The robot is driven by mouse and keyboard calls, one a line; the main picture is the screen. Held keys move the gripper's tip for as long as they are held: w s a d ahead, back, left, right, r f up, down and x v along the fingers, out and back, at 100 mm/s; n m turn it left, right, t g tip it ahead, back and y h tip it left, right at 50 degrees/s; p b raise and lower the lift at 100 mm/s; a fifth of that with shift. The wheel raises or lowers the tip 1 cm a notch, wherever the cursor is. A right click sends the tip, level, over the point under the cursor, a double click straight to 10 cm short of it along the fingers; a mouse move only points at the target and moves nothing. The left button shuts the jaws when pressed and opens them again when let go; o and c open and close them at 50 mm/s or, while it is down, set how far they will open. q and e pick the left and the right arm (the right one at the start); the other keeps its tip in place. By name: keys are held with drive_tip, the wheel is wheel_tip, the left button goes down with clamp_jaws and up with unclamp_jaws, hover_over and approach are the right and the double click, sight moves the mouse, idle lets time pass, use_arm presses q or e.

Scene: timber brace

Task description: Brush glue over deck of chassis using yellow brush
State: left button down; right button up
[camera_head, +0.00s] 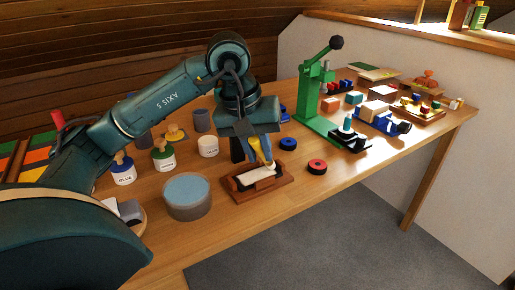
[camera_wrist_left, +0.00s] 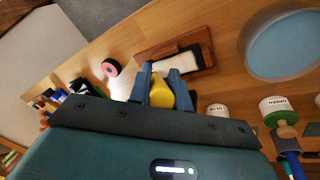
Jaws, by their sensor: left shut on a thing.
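My left gripper (camera_head: 262,158) is shut on the yellow brush (camera_wrist_left: 160,95), whose yellow part shows between the blue fingers in the wrist view. The brush points down over the chassis (camera_head: 257,177), close above or touching its deck; I cannot tell which. The chassis is a small block with a pale, whitish deck, also in the wrist view (camera_wrist_left: 178,63), in a reddish-brown wooden tray (camera_head: 247,197). The bristles are mostly hidden. A white glue jar (camera_head: 208,146) stands left of the tray. My right gripper is not in view.
A grey tub with a blue top (camera_head: 187,196) stands at the front left. Blue (camera_head: 123,170) and green (camera_head: 163,157) paint jars stand behind it. Red (camera_head: 317,167) and blue (camera_head: 288,144) wheels lie right of the tray. A green press (camera_head: 318,105) stands farther right.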

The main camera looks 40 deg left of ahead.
use_arm(q)
drive_tip(key=shift+r+p, duration=2)
drive_tip(key=shift+r, duration=0.85)
drive_tip(key=shift+r+p, duration=1.25)
drive_tip(key=shift+r, duration=0.35)
drive_tip(key=shift+f, duration=0.1)
